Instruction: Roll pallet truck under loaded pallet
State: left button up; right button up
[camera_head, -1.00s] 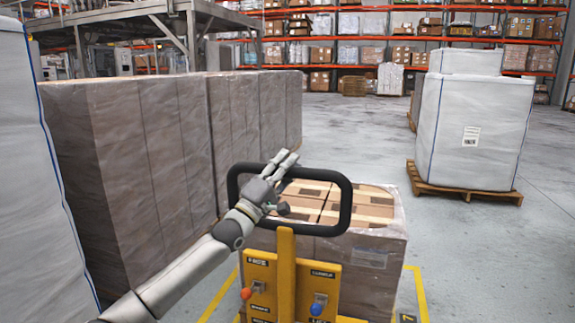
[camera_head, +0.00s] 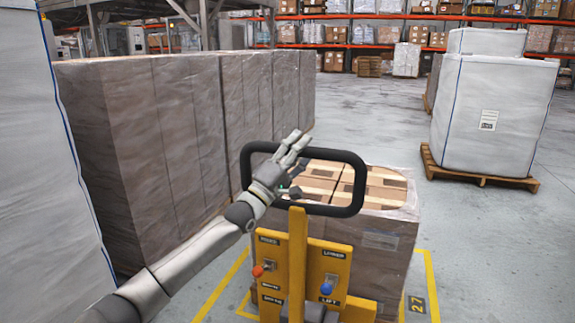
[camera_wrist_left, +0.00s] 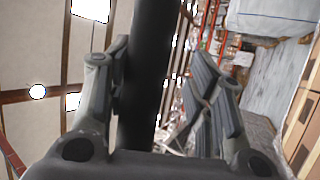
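The yellow pallet truck (camera_head: 297,265) stands in front of me with a black loop handle (camera_head: 357,180). A wrapped load of brown boxes (camera_head: 388,245) stands just beyond it; the truck hides the load's lower front, and I cannot see the pallet or the forks. My left gripper (camera_head: 293,160) is at the left part of the loop. In the left wrist view the black handle bar (camera_wrist_left: 152,70) passes between the open fingers (camera_wrist_left: 160,95), with a gap on the right side. My right gripper is not in view.
Tall wrapped stacks (camera_head: 170,140) line the left, with a white wrapped load (camera_head: 25,180) nearer. A white bulk bag (camera_head: 490,115) sits on a wooden pallet (camera_head: 480,178) at right. Yellow floor lines (camera_head: 432,285) border the box load. The grey floor (camera_head: 385,115) beyond is open.

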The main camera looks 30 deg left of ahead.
pick_arm(q)
jog(key=v, duration=1.1)
jog(key=shift+s+f, duration=0.2)
jog(key=shift+s, duration=0.05)
jog(key=p+x, duration=0.2)
jog(key=x, duration=0.1)
jog(key=p+x, duration=0.3)
jog(key=r+p+x, duration=0.1)
jog(key=p+x, duration=0.1)
jog(key=x, duration=0.2)
jog(key=shift+s+d+p, duration=0.3)
jog(key=shift+d+p, duration=0.05)
jog(key=shift+d, duration=0.1)
grip_shut()
dwell(0.5)
